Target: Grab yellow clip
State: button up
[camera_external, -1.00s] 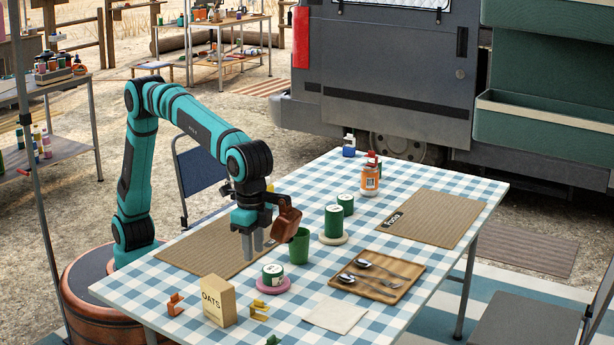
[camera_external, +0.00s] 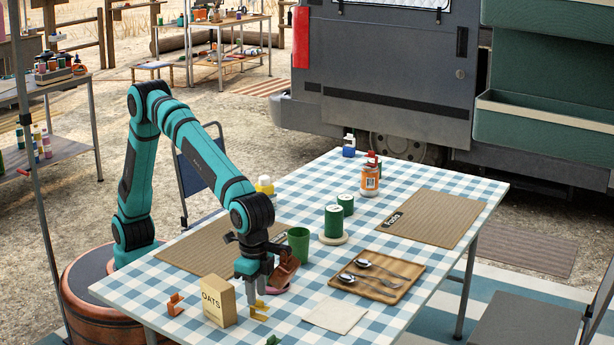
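The yellow clip (camera_external: 259,311) lies on the checked tablecloth, just right of the oats box (camera_external: 219,301). My gripper (camera_external: 256,290) points down right above the yellow clip, its fingertips at or just over the clip's upper part. The two fingers look apart, with the clip below them; I cannot tell whether they touch it.
A green cup (camera_external: 298,245) stands behind my wrist. A wooden tray (camera_external: 408,282) with cutlery and a napkin (camera_external: 335,315) lie to the right. A green piece (camera_external: 273,340) shows at the front edge.

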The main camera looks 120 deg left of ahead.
aim_at(258, 306)
notch_tip(258, 306, down, 4)
jog(key=shift+w+f, duration=0.1)
grip_shut()
